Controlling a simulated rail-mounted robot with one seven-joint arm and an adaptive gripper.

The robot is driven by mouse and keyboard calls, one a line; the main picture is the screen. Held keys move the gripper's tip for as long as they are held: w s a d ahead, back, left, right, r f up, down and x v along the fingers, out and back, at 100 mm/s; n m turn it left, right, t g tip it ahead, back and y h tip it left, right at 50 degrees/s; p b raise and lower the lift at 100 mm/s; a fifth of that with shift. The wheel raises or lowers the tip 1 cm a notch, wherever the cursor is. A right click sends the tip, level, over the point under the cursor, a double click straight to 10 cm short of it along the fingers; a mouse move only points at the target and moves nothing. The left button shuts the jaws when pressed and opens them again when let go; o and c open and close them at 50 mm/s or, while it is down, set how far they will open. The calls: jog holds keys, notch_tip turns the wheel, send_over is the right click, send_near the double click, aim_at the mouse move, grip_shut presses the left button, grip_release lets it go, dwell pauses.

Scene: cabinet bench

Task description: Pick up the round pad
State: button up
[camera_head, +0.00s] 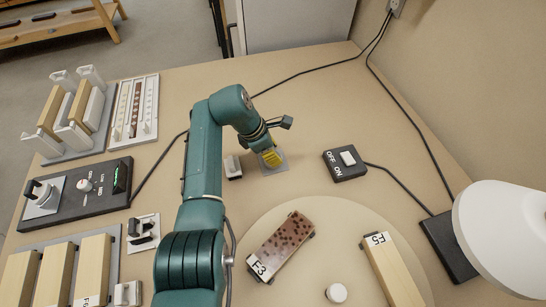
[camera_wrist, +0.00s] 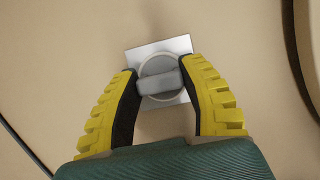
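A round grey pad with a raised bar-shaped handle (camera_wrist: 158,85) sits on a square metallic plate (camera_wrist: 178,46) in the wrist view. My gripper (camera_wrist: 158,70) is around the handle, with one yellow finger at each end of it. The fingers are apart, and the handle about fills the gap between the fingertips; I cannot tell whether they press on it. In the head view my gripper (camera_head: 273,160) points down over the plate (camera_head: 281,166) and hides most of the pad.
A black switch box (camera_head: 345,164) is to the right. In front lies a round board (camera_head: 310,225) with block F3 (camera_head: 281,244), block F5 (camera_head: 391,270) and a white knob (camera_head: 336,293). A white lamp (camera_head: 505,235) stands at the right.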

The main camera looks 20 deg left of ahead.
jog(key=shift+c, duration=0.2)
notch_tip(320, 180, up, 10)
jog(key=p, duration=0.5)
jog(key=shift+o, duration=1.2)
jog(key=c, duration=0.3)
jog(key=shift+c, duration=0.2)
